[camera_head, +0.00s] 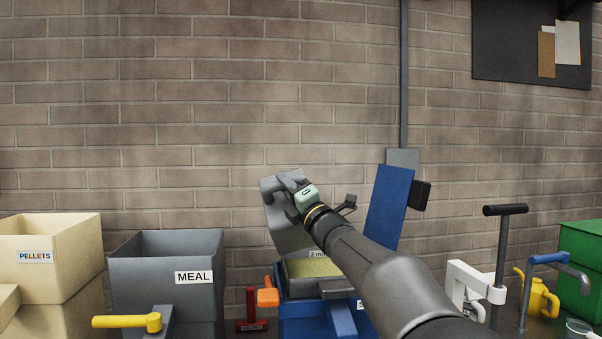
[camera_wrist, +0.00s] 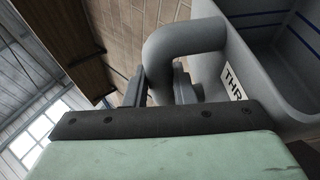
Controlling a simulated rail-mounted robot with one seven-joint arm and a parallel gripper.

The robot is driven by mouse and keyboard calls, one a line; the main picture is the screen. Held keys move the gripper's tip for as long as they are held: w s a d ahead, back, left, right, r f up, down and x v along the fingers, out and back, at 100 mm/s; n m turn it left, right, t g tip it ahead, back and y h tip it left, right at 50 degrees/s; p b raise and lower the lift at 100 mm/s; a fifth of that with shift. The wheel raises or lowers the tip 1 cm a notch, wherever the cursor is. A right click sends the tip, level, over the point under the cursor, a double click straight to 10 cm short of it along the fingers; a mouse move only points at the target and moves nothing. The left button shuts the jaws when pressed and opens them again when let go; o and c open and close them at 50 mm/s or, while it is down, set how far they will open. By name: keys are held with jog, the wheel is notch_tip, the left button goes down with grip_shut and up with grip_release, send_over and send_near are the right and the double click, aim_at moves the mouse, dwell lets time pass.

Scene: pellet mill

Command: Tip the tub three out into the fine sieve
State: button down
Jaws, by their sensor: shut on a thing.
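Tub three (camera_head: 283,232) is a grey tub, held up and steeply tilted in the head view. In the wrist view the tub (camera_wrist: 250,60) shows its curved handle, a cut-off label reading "THR" and blue lines on its inner wall. No contents show in the visible part of its inside. My gripper (camera_head: 286,184) is shut on the tub's handle; the wrist view shows its fingers (camera_wrist: 160,88) at the handle. Below the tub, a sieve (camera_head: 313,268) with a yellowish surface sits in a blue machine. Its label begins "2 m"; my arm hides the rest, so I cannot tell its grade.
A blue panel (camera_head: 390,207) stands tilted right of the sieve, near my arm. A grey MEAL bin (camera_head: 190,277) and a cream PELLETS bin (camera_head: 60,257) stand left. An orange handle (camera_head: 267,298) is at the machine's left. A white pump-like device (camera_head: 470,280) stands right.

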aim_at(271, 184)
jog(key=a+n+p, duration=0.1)
jog(key=a+n+g+p, duration=0.2)
jog(key=p, duration=0.1)
jog(key=shift+s+a+r, duration=0.1)
jog(key=shift+a+r, duration=0.2)
jog(key=shift+a, duration=0.1)
jog(key=a+f+n+g+h+p, duration=0.2)
jog(key=a+f+n+g+p, duration=0.1)
jog(key=f+n, duration=0.2)
jog(key=a+f+n+g+h+p, duration=0.3)
jog(key=a+f+n+p, duration=0.1)
jog(key=f, duration=0.6)
jog(key=shift+n, duration=0.5)
jog(key=shift+s, duration=0.1)
